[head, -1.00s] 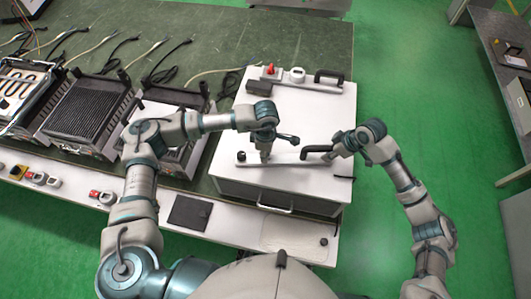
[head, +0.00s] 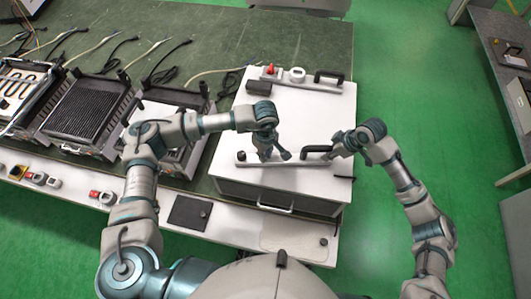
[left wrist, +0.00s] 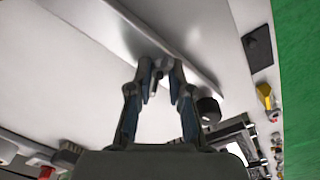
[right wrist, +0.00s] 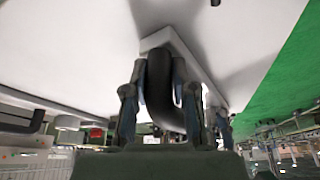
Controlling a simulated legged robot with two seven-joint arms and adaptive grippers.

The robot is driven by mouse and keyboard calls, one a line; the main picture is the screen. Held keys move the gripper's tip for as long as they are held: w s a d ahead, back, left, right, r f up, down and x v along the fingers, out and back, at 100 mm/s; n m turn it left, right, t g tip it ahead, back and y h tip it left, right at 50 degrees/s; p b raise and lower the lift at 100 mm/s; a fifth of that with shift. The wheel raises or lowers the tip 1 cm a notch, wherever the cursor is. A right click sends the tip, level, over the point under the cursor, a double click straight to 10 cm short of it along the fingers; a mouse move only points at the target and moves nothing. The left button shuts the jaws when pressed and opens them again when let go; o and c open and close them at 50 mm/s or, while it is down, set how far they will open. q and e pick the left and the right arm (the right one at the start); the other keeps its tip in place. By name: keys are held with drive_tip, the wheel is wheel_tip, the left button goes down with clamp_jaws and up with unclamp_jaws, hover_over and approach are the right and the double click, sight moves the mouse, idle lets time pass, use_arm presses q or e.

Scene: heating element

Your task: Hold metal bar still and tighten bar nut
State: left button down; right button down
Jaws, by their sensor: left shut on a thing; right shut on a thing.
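The metal bar (head: 300,163) lies flat along the front of a white box, with a black handle (head: 318,149) at its right part and a black knob (head: 241,156) at its left end. My left gripper (head: 268,155) points down at the bar between knob and handle. In the left wrist view its fingers are closed around a small dark piece, seemingly the bar nut (left wrist: 156,82); the fingers partly hide it. My right gripper (head: 331,151) is shut on the black handle, which also shows between its fingers in the right wrist view (right wrist: 160,90).
The white box (head: 235,187) stands on the green table (head: 222,52). A second black handle (head: 328,76), a red switch (head: 270,70) and a black block (head: 258,87) are at its back. Opened heater units (head: 85,112) stand to the left.

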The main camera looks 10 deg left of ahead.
use_arm(q)
drive_tip(key=shift+m, duration=1)
use_arm(e)
drive_tip(key=shift+a, duration=0.1)
use_arm(q)
drive_tip(key=shift+d, duration=0.1)
drive_tip(key=c, duration=1.1)
unclamp_jaws()
drive_tip(key=shift+r, duration=0.1)
drive_tip(key=r, duration=1.1)
drive_tip(key=shift+w+r, duration=0.2)
drive_tip(key=shift+r, duration=0.2)
use_arm(e)
drive_tip(key=c, duration=0.9)
unclamp_jaws()
drive_tip(key=shift+o, duration=0.2)
